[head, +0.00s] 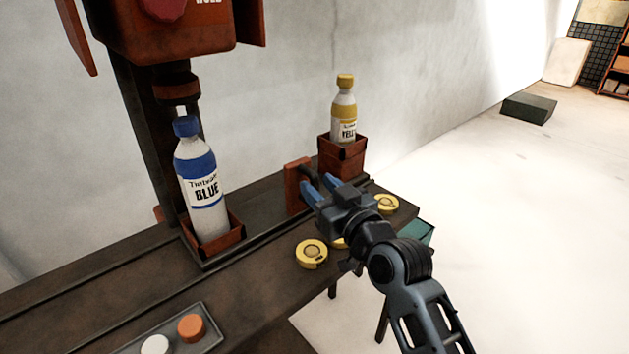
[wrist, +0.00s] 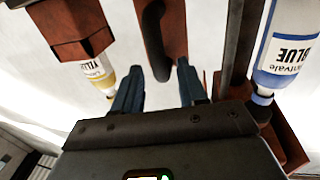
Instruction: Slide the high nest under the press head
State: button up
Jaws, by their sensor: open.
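A red nest (head: 343,157) stands at the right end of the bench rail and holds a yellow-capped bottle (head: 344,112). Another red nest (head: 214,245) holds a blue-capped bottle (head: 201,190) directly below the press head (head: 178,85). I cannot tell for sure which nest is the high one. Between the nests stands a red upright plate (head: 294,188); in the wrist view it carries a dark handle (wrist: 152,40). My gripper (head: 319,188) is open and empty at this plate. In the wrist view the handle's end shows between the fingertips (wrist: 159,70); contact is unclear.
Yellow discs (head: 311,254) lie on the bench's front edge, one partly hidden by my gripper. A dark tray (head: 203,345) with an orange and a white button sits at the front left. A teal box (head: 417,232) is beside the bench. Open floor lies right.

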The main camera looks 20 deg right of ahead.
jog(key=shift+w+a, duration=0.15)
jog(key=shift+w, duration=1.05)
jog(key=shift+c, duration=0.4)
grip_shut()
